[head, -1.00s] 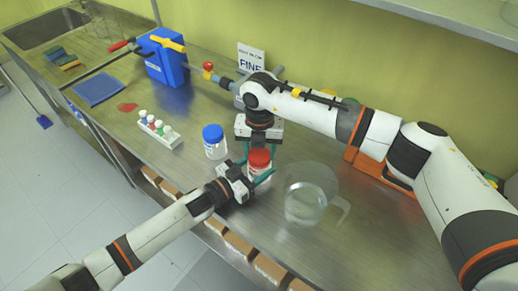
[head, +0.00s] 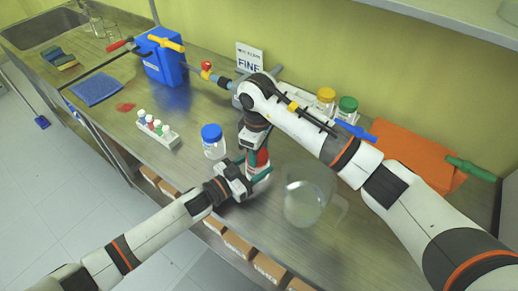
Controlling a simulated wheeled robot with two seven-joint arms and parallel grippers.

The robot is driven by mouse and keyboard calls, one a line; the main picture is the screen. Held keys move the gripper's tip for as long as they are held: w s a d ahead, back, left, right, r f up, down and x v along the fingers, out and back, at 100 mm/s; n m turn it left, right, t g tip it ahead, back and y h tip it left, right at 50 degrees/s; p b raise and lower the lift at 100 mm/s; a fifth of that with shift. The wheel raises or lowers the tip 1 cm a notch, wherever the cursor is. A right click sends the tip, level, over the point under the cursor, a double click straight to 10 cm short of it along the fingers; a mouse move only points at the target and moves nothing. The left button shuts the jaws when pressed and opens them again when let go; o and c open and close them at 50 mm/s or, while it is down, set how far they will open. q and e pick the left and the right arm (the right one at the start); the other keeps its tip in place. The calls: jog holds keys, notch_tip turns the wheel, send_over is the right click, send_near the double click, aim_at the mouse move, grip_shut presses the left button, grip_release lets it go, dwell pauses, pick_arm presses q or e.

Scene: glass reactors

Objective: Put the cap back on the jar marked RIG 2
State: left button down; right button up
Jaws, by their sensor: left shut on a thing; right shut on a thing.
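A red-capped jar (head: 257,187) stands near the bench's front edge, mostly hidden by my grippers. Its red cap (head: 262,158) sits at the jar's top; I cannot tell how tightly it is seated. My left gripper (head: 256,176) comes in from the left and is shut around the jar's body. My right gripper (head: 255,155) reaches down from above and is shut on the red cap. A blue-capped jar (head: 214,149) stands just left of them. Yellow-capped (head: 326,98) and green-capped (head: 347,106) jars stand at the back. No RIG marking is readable.
A clear glass beaker (head: 306,203) stands close on the right. A vial rack (head: 160,138), a blue container (head: 165,65) and a blue cloth (head: 97,89) are on the left. An orange sheet (head: 412,150) lies at the back right beside a green-handled tool (head: 470,168).

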jog(key=shift+s+r+m, duration=0.1)
jog(key=shift+m, duration=0.5)
jog(key=o, duration=0.9)
jog(key=shift+d, duration=0.1)
jog(key=shift+o, duration=0.2)
jog(key=shift+r, duration=2.2)
jog(key=shift+c, duration=0.4)
